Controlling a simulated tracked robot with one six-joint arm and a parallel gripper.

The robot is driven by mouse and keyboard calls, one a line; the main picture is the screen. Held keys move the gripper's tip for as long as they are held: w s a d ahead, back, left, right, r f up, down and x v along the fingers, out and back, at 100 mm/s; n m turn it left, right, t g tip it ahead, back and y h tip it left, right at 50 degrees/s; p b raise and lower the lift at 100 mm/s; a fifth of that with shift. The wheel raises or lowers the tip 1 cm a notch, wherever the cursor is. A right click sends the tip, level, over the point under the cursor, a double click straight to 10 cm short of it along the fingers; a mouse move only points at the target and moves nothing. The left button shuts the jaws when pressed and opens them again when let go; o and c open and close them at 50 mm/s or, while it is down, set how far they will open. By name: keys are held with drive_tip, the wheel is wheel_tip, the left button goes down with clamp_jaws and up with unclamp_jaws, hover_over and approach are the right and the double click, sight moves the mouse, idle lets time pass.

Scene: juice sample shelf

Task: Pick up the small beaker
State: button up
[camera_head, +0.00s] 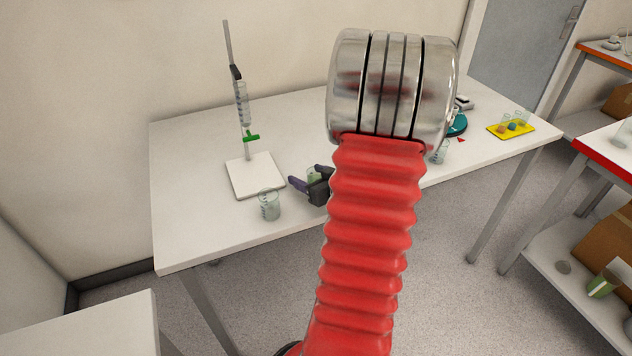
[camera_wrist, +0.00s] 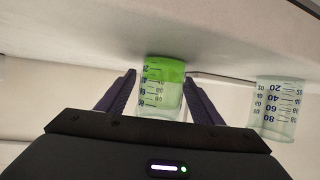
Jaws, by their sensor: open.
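A small clear beaker with green in it (camera_wrist: 162,92) stands on the white table. In the wrist view it sits between the two dark fingers of my gripper (camera_wrist: 160,78), with a visible gap at its sides. The picture is turned, so the beaker's base is toward the top. In the head view my gripper (camera_head: 306,176) is low over the table's front part, and the small beaker (camera_head: 313,174) shows partly behind its fingers. My gripper is open around the beaker. My red arm hides part of the table behind it.
A larger clear beaker (camera_head: 269,206) stands close to the left of my gripper; it also shows in the wrist view (camera_wrist: 278,110). A burette stand with a white base (camera_head: 254,177) is behind it. A yellow tray (camera_head: 511,131) lies at the table's right end.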

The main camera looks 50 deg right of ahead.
drive_tip(key=c, duration=1.2)
drive_tip(key=shift+r, duration=0.2)
wheel_tip(320, 180, up, 10)
drive_tip(key=shift+f, duration=0.15)
idle(0.8)
drive_tip(key=shift+r, duration=2.5)
